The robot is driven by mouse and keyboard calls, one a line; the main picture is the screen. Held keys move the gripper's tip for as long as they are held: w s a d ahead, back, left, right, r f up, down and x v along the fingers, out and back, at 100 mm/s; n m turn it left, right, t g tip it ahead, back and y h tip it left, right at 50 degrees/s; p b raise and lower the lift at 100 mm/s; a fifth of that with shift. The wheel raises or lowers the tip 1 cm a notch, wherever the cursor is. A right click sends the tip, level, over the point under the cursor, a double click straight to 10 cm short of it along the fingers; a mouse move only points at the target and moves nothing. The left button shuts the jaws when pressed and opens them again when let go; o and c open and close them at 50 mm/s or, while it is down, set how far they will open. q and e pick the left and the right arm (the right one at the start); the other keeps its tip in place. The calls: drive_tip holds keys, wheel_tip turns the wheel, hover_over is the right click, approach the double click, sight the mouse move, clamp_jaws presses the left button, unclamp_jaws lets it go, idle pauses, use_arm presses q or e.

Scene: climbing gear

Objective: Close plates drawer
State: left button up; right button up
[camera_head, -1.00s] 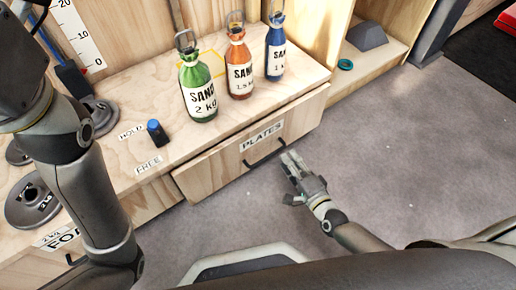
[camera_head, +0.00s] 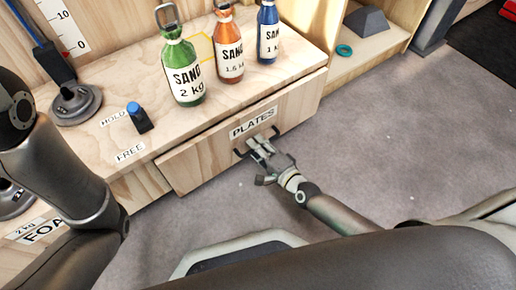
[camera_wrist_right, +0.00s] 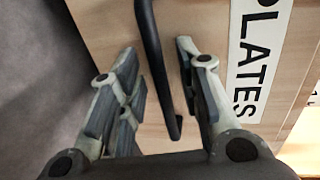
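The plates drawer (camera_head: 203,160) is a light wooden front marked PLATES (camera_head: 253,122), and it stands out a little from the bench body. Its dark bar handle (camera_head: 238,153) is partly hidden by my right gripper (camera_head: 258,146) in the head view. In the right wrist view the drawer front (camera_wrist_right: 205,18) fills the middle, and the black handle (camera_wrist_right: 152,50) runs between the two spread fingers of my right gripper (camera_wrist_right: 157,65). The fingers look apart, with gaps to the handle. My left arm shows at the left, but its gripper is out of view.
Green (camera_head: 183,75), orange (camera_head: 229,52) and blue (camera_head: 268,35) sand bottles stand on the bench top (camera_head: 180,130). A blue-topped knob (camera_head: 137,117) sits between HOLD and FREE labels. The grey floor (camera_head: 380,140) in front of the drawer is clear.

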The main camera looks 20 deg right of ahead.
sight(250, 137)
drive_tip(key=shift+w, duration=0.1)
clamp_jaws()
idle(0.3)
drive_tip(key=x, duration=0.4)
drive_tip(key=shift+r, duration=0.35)
drive_tip(key=shift+w+r, duration=0.1)
drive_tip(key=shift+w, duration=0.1)
unclamp_jaws()
drive_tip(key=shift+w+a, duration=0.1)
